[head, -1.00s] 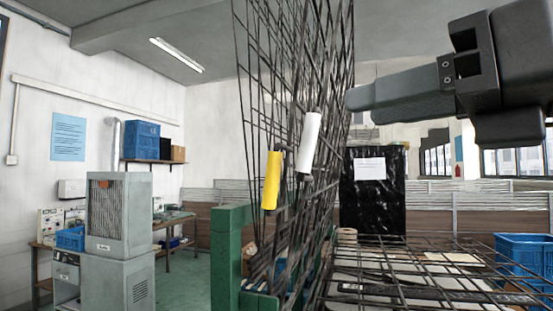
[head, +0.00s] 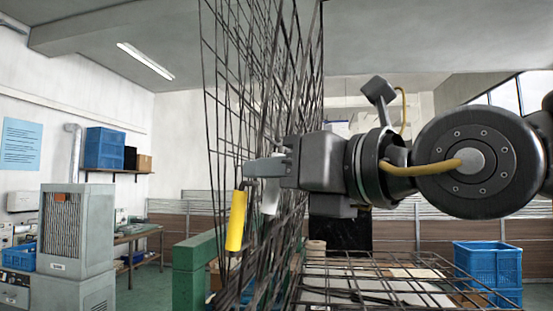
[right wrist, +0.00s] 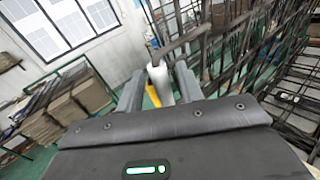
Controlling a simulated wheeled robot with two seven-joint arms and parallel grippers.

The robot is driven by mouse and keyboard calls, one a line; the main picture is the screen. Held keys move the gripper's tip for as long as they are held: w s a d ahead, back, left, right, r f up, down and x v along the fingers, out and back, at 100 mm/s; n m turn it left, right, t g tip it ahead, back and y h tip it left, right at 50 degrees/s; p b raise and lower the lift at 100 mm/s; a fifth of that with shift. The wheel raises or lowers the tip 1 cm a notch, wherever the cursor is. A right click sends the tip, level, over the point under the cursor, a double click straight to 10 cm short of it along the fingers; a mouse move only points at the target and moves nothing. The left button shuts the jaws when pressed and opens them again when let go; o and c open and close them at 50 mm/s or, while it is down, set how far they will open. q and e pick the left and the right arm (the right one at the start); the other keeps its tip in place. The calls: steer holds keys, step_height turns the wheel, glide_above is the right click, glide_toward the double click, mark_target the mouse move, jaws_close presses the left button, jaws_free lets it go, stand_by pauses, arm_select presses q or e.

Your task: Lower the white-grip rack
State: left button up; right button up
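The white grip (head: 270,197) sits on an upright wire rack (head: 283,75) in the middle of the head view, partly covered by my right gripper (head: 264,168). In the right wrist view the white grip (right wrist: 161,86) stands between the two fingers of my right gripper (right wrist: 160,72). A gap shows on each side of it, so the fingers are open around the grip. A yellow grip (head: 236,220) hangs just left of the white one, and part of it shows behind the white grip in the wrist view. My left gripper is not in view.
A wire rack (head: 375,273) lies flat at the lower right. A green post (head: 188,275) stands left of the upright racks. A blue crate (head: 487,268) is at the right. A grey cabinet (head: 75,235) stands at the left, apart from the racks.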

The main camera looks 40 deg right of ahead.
steer(key=shift+w, duration=0.3)
jaws_close()
